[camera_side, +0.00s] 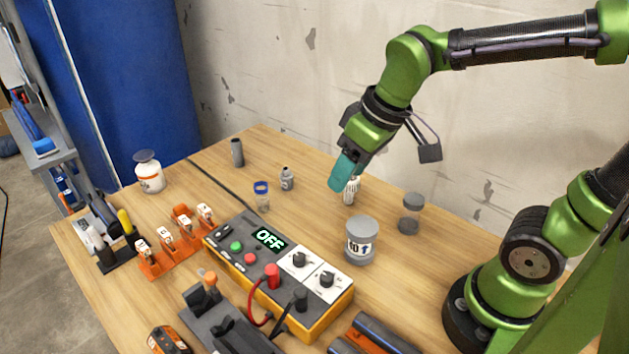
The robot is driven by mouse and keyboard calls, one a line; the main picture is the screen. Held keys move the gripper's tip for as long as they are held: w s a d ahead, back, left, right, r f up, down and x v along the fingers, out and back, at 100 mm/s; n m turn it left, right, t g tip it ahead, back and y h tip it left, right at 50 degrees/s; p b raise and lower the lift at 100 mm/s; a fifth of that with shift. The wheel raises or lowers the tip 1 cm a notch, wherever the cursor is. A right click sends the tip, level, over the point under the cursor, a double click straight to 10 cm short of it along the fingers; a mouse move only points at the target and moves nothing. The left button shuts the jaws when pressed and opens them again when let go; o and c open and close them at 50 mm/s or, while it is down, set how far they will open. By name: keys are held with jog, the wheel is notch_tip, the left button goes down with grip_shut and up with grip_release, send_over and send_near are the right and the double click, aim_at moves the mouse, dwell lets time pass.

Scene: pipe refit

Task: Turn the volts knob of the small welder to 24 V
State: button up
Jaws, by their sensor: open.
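The small welder (226,251) is a yellow and dark grey box in the middle front of the table. Its display (269,238) reads "OFF" in green. Two black knobs sit on white dials at its right end: one nearer the display (299,259) and one farther right (326,280). I cannot read the dial marks or tell which knob is volts. My gripper (347,186) has teal fingers and is open. It points down above the table, behind and to the right of the welder, apart from the knobs. A small white ribbed item shows right by the fingers.
A grey-lidded jar (361,241) stands between my gripper and the knobs. Small bottles (287,179) stand behind the welder. Orange holders (168,252) are at left. Red and black leads (258,305) rise from the welder's front.

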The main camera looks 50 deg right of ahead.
aim_at(299, 256)
jog(key=w+a+n+g+h, duration=0.15)
jog(key=a+n, duration=0.25)
jog(key=n, duration=0.4)
jog(key=w+a+n+g, duration=0.3)
jog(key=a+n, duration=0.1)
jog(key=n, duration=0.5)
jog(key=shift+t, duration=0.25)
notch_tip(299, 256, down, 16)
jog(key=shift+s+f, duration=0.1)
jog(key=shift+c, duration=0.3)
grip_shut()
